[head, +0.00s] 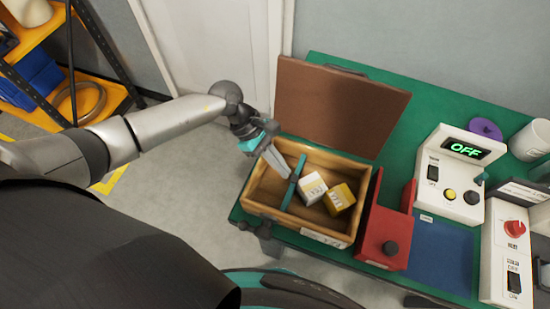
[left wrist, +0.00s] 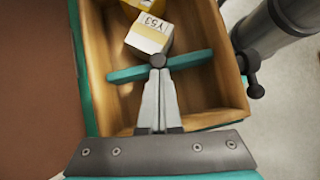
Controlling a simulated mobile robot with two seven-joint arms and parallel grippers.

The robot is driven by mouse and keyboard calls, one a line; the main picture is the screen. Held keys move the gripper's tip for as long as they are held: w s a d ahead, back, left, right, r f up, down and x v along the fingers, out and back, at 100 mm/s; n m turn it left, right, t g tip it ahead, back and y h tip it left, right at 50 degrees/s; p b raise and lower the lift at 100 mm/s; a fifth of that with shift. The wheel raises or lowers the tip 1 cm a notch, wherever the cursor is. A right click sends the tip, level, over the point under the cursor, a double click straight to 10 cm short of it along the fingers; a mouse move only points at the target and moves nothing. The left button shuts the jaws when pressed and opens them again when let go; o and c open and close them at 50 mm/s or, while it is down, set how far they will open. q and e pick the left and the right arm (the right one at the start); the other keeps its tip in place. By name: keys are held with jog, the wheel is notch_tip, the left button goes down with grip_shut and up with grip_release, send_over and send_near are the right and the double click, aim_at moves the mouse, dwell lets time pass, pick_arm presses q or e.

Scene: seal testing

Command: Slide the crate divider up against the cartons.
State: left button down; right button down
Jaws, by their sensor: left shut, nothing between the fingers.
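The crate divider is a teal bar (head: 297,170) with a dark round knob, standing across the wooden crate (head: 262,207); it also shows in the left wrist view (left wrist: 190,60). A white carton (head: 312,188) and a yellow carton (head: 338,199) sit to its right in the head view. The white carton (left wrist: 150,35) is very close to the divider; I cannot tell whether they touch. My left gripper (head: 288,175) is shut and empty, reaching into the crate, its tips (left wrist: 158,75) at the knob on the side away from the cartons. My right gripper is out of view.
A red fixture (head: 388,225) is close to the crate's right. A white device reading OFF (head: 450,175) and a switch box (head: 507,250) stand farther right on the green table (head: 400,125).

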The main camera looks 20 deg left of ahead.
pick_arm(q)
jog(key=shift+d, duration=0.1)
jog(key=d, duration=0.4)
jog(key=shift+b, duration=0.3)
jog(key=shift+a, duration=0.1)
